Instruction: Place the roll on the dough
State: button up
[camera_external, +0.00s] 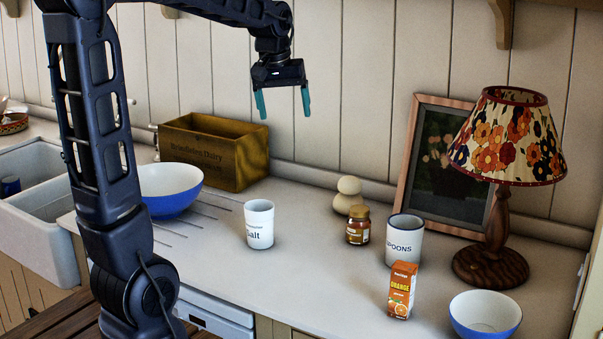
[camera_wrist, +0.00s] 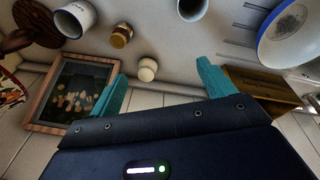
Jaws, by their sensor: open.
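Two pale, rounded, dough-coloured lumps stand by the back wall, one on the other. The upper lump (camera_external: 349,185) is the smaller and rests on the lower lump (camera_external: 345,203); they look like the roll and the dough, but I cannot tell for sure. In the wrist view the pale stack (camera_wrist: 147,70) lies between the fingers in the picture, apart from them. My gripper (camera_external: 283,103) is open and empty, high above the counter, left of the stack in the external view. Its teal fingers (camera_wrist: 160,72) show in the wrist view.
A brown jar (camera_external: 358,226), spoons mug (camera_external: 404,243), orange carton (camera_external: 400,292) and small bowl (camera_external: 485,313) stand right of the stack. A framed picture (camera_external: 437,165) leans behind a lamp (camera_external: 507,140). A salt cup (camera_external: 260,226), wooden box (camera_external: 215,152) and blue bowl (camera_external: 170,188) are left.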

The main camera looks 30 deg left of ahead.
jog(key=s+f+m+t, duration=0.1)
jog(key=s+f+m, duration=0.1)
jog(key=s, duration=1)
jog(key=s+a+f+m+t, duration=0.1)
jog(key=s+f+m, duration=0.1)
jog(key=s, duration=1)
